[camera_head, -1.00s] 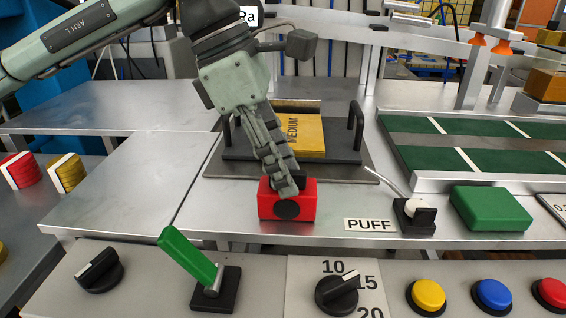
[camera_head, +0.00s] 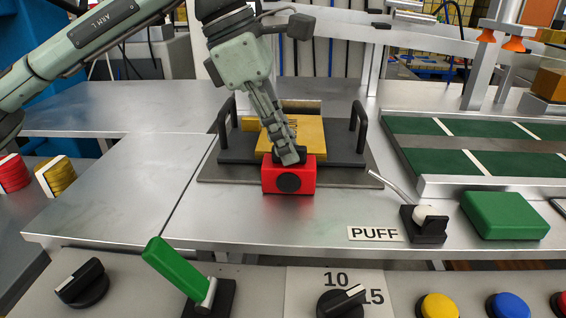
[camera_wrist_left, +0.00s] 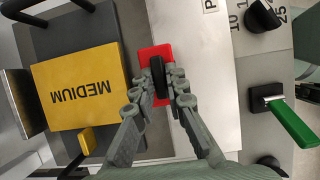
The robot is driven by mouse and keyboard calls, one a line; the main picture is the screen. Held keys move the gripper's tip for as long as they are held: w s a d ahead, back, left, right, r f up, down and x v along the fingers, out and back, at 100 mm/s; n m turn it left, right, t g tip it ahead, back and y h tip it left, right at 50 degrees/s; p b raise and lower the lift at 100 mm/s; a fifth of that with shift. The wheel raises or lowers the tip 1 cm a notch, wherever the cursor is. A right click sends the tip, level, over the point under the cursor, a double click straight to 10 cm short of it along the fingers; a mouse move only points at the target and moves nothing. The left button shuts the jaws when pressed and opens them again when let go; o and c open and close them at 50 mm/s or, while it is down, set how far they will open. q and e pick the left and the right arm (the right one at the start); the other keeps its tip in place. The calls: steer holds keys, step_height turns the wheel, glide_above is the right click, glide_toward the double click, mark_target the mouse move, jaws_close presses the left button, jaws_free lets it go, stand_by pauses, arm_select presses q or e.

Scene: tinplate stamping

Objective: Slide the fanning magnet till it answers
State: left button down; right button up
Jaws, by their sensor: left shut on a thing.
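The fanning magnet is a red block (camera_head: 301,177) with a black round face and a dark handle on top. It sits at the front edge of the dark tray (camera_head: 235,152), in front of the yellow stack (camera_head: 309,135) marked MEDIUM. My left gripper (camera_head: 287,158) points down and is shut on the magnet's handle, which shows between the fingers in the wrist view (camera_wrist_left: 158,75). My right gripper is not in view.
Black upright handles (camera_head: 363,130) flank the tray. A PUFF label (camera_head: 375,234), a small lever switch (camera_head: 425,222) and a green block (camera_head: 505,215) are to the right. A green lever (camera_head: 175,268), knobs and coloured buttons line the front panel. The metal table (camera_head: 220,215) is clear left of the magnet.

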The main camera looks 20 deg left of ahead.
arm_select(q)
steer(key=shift+w, duration=0.2)
steer(key=c, duration=1.5)
jaws_free()
steer(key=shift+c, duration=0.2)
steer(key=v, duration=1.2)
steer(key=shift+r, duration=0.1)
